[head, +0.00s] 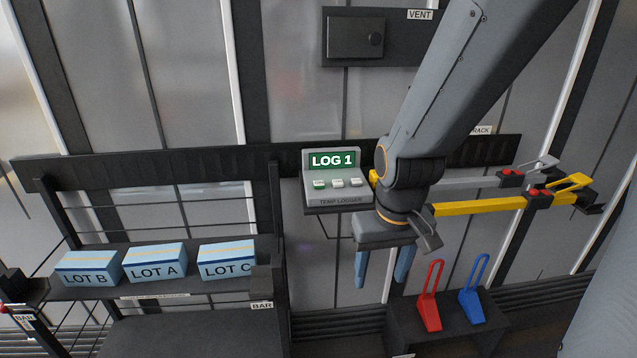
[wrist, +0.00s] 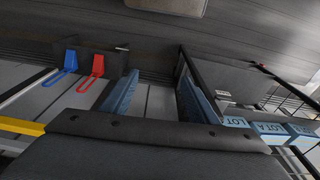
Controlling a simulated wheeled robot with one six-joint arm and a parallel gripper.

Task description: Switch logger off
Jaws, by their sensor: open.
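The temp logger (head: 335,180) is a grey box on a small dark shelf on the wall, left of my arm in the head view. Its green screen reads LOG 1. Below the screen are a green button (head: 319,184) and two pale buttons (head: 346,183). My gripper (head: 380,283) hangs pointing down, below and to the right of the logger, apart from it. Its two blue fingers are spread with nothing between them. The fingers also show in the wrist view (wrist: 160,98). The logger cannot be made out in the wrist view.
Boxes LOT B (head: 87,279), LOT A (head: 155,270) and LOT C (head: 228,268) stand on a shelf at left. Yellow (head: 480,207) and grey bars (head: 475,182) lie right of my wrist. Red (head: 430,310) and blue (head: 472,303) scoop-like tools stand below right. A vent panel (head: 356,37) is above.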

